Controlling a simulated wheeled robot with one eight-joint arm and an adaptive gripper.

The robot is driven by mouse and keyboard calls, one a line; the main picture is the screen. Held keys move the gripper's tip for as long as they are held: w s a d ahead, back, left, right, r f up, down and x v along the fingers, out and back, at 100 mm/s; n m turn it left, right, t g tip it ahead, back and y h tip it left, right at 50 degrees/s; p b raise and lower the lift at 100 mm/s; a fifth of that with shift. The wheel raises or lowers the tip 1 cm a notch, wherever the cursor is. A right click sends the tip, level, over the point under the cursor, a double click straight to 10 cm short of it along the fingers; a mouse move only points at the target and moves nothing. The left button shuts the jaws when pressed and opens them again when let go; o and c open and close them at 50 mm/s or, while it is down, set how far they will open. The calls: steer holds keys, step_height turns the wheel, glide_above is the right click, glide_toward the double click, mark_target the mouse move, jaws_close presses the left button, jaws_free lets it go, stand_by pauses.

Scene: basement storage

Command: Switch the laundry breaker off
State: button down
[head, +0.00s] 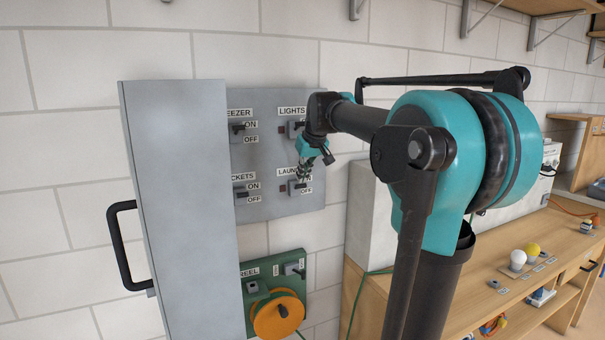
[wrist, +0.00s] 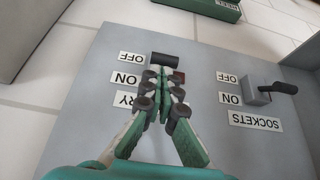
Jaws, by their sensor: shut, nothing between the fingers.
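The grey breaker panel (head: 280,207) on the wall carries breakers labelled FREEZER, LIGHTS, SOCKETS and LAUNDRY. The laundry breaker (head: 294,188) is at its lower right, its label partly hidden by my gripper (head: 304,176). In the wrist view, upside down, my gripper (wrist: 165,85) is shut and empty in front of that breaker. The dark laundry lever (wrist: 165,60) shows just beyond the fingertips, level with the OFF label (wrist: 137,60).
The sockets breaker (wrist: 257,95) is beside it. The panel's grey door (head: 185,200) stands open at left with a black handle (head: 125,245). Below is a green reel box with an orange reel (head: 278,316). A wooden bench (head: 500,265) with small items is at right.

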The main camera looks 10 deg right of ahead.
steer(key=shift+s+d+f+t+y, duration=0.15)
steer(key=shift+s+f+t, duration=0.15)
steer(key=shift+t, duration=0.25)
steer(key=shift+s+f+t+y, duration=0.15)
steer(key=shift+s+f+t, duration=0.15)
steer(key=shift+t, duration=0.25)
steer(key=shift+s+d+f+t, duration=0.1)
steer(key=shift+s+f+t, duration=0.1)
steer(key=shift+f+t, duration=0.15)
steer(key=shift+s+d+f+t+y, duration=0.1)
steer(key=shift+s+f+t+y, duration=0.1)
steer(key=shift+f+t, duration=0.5)
steer(key=shift+s+f+t+y, duration=0.2)
steer(key=shift+f+t, duration=0.2)
steer(key=shift+f, duration=0.45)
steer(key=shift+s+d+f+t+y, duration=0.1)
steer(key=shift+s+f+t, duration=0.1)
steer(key=shift+f+t, duration=0.5)
steer(key=shift+a+f, duration=0.1)
steer(key=shift+f, duration=0.45)
steer(key=shift+r, duration=0.15)
